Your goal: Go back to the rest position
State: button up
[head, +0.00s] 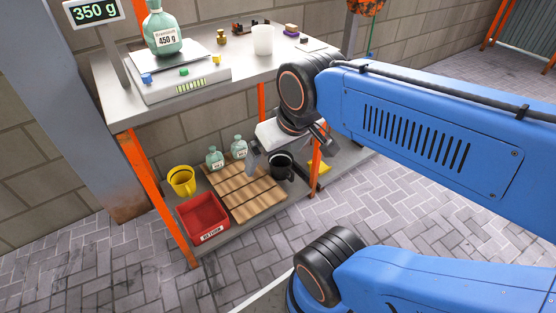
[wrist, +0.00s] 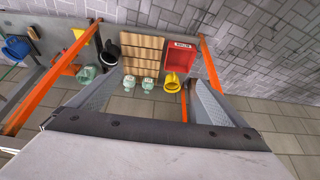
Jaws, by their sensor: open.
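My gripper (head: 290,154) hangs at the end of my blue arm, in front of the steel bench (head: 135,112) and above its lower shelf. Its fingers are spread, and nothing shows between them. In the wrist view my gripper (wrist: 153,80) also appears open and empty, with the lower shelf beyond it.
A scale (head: 185,82) bears a green 450 g bottle (head: 165,38); its display (head: 95,11) reads 350 g. A white cup (head: 263,40) stands on the bench. The lower shelf holds a red bin (head: 203,215), yellow mug (head: 182,181), black mug (head: 281,166), slatted wooden board (head: 245,192) and small bottles (head: 215,158).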

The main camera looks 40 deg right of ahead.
jog(key=shift+s+f, duration=0.5)
jog(key=shift+f, duration=0.15)
